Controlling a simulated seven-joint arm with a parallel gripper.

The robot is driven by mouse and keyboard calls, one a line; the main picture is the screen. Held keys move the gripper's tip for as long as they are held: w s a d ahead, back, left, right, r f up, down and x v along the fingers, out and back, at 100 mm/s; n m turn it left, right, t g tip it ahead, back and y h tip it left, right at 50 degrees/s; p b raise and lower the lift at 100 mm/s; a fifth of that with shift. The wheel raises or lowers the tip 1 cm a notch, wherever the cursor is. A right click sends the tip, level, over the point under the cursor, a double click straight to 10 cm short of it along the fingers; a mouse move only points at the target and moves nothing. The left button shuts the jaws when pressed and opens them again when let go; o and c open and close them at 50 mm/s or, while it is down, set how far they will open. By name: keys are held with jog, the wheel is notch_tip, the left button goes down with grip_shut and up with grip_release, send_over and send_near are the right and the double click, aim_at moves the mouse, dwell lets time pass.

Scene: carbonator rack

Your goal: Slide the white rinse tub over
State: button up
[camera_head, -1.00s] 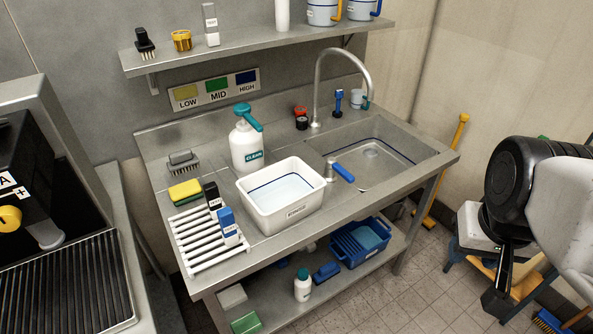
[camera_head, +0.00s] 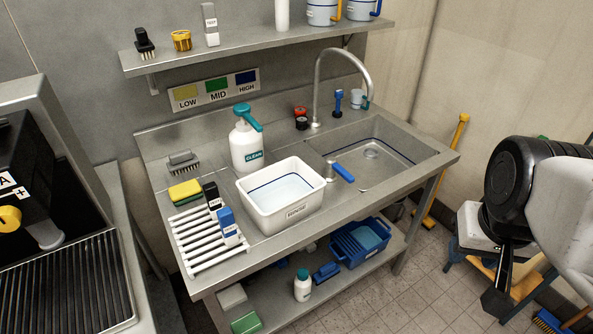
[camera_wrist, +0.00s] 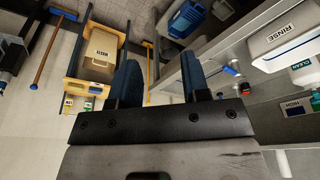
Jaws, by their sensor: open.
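The white rinse tub (camera_head: 282,203) sits on the steel counter, left of the sink basin, with a blue line inside and water-like contents. Its front carries a label, which reads RINSE in the wrist view (camera_wrist: 283,40). My gripper shows in the wrist view (camera_wrist: 165,80) with two dark blue fingers spread apart and nothing between them. In the head view my gripper (camera_head: 497,297) hangs at the right, off the counter and well away from the tub.
The sink basin (camera_head: 372,158) with a tall faucet lies right of the tub. A blue-handled valve (camera_head: 342,172) stands at the tub's right side. A CLEAN bottle (camera_head: 246,147) stands behind it.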

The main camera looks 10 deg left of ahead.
jog(key=c, duration=0.4)
jog(key=shift+w+a+f, duration=0.1)
jog(key=shift+w+a, duration=0.05)
jog(key=shift+a, duration=0.15)
jog(key=shift+c, duration=1.2)
jog(key=w+a+f+m+y, duration=0.1)
jog(key=w+a+m, duration=0.1)
jog(key=a+m, duration=0.2)
jog(key=w+a+f+m+t+y, duration=0.1)
jog(key=w+a+m+y, duration=0.1)
jog(key=w+a+m, duration=0.1)
jog(key=w+a+f+m+y, duration=0.2)
jog(key=w+a+m, duration=0.1)
jog(key=a+m, duration=0.2)
jog(key=shift+a+t, duration=0.35)
jog(key=shift+t, duration=0.05)
grip_shut()
jog(key=w+a+f+m+t+y, duration=0.1)
jog(key=w+a+f+m, duration=0.4)
jog(key=m, duration=1)
jog(key=shift+w+a+f+t, duration=0.25)
jog(key=shift+w+a+t, duration=0.3)
jog(key=shift+a, duration=0.75)
